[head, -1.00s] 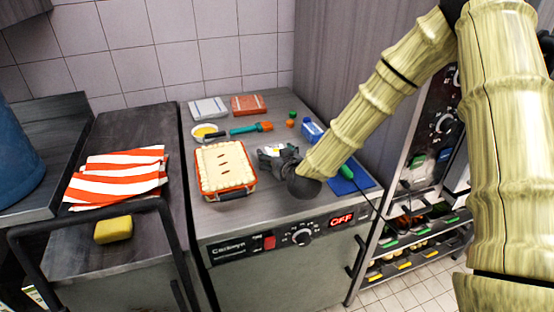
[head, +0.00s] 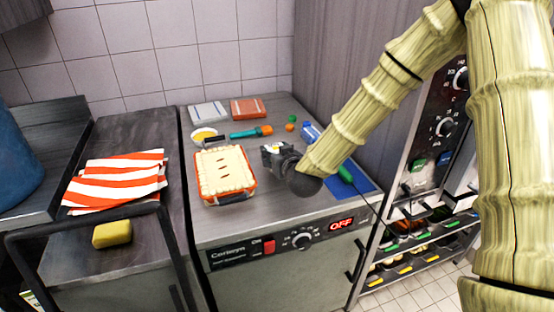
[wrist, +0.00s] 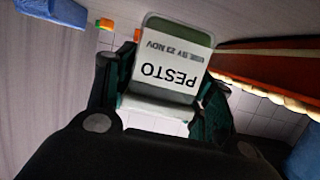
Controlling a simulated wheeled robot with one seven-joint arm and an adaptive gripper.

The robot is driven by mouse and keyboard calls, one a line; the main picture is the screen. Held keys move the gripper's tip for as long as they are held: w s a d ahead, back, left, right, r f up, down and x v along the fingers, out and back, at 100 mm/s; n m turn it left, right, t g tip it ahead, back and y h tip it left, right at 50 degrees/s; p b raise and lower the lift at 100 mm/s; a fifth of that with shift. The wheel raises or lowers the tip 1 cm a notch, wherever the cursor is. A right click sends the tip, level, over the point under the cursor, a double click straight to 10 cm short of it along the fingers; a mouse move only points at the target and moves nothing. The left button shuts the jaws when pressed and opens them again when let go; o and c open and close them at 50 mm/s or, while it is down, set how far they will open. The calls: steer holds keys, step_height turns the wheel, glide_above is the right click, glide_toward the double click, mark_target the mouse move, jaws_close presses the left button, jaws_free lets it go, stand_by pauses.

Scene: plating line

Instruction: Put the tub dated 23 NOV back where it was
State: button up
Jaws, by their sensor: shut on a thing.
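My gripper (wrist: 160,98) is shut on the tub (wrist: 185,30), a small container with a pale label reading "PESTO" and "23 NOV", upside down in the wrist view. The dark fingers are on either side of it. In the head view my gripper (head: 272,158) is over the steel counter, just right of the pie. Only a small light part of the tub shows there, and I cannot tell whether it touches the counter.
A pie in a red dish (head: 227,201) stands close left of my gripper. A blue mat (head: 358,184) lies to the right. A shelf rack (head: 420,245) stands further right.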

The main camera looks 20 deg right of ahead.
steer(key=shift+r, duration=0.5)
steer(key=b+v, duration=0.1)
steer(key=v, duration=0.3)
steer(key=f+v, duration=0.1)
steer(key=v, duration=0.3)
steer(key=f+b+v, duration=0.1)
steer(key=v, duration=0.3)
steer(key=shift+s+b, duration=0.3)
steer(key=shift+s, duration=0.4)
steer(key=shift+s+r+p, duration=0.2)
steer(key=shift+s+p, duration=0.05)
steer(key=shift+p, duration=0.55)
steer(key=shift+p, duration=0.3)
steer(key=p, duration=0.4)
steer(key=shift+s+d+r+p, duration=0.1)
steer(key=shift+s+r+p, duration=0.05)
steer(key=shift+p, duration=0.25)
steer(key=p, duration=0.3)
steer(key=shift+s, duration=0.3)
steer(key=s+p, duration=0.1)
steer(key=p, duration=0.4)
steer(key=shift+s, duration=0.2)
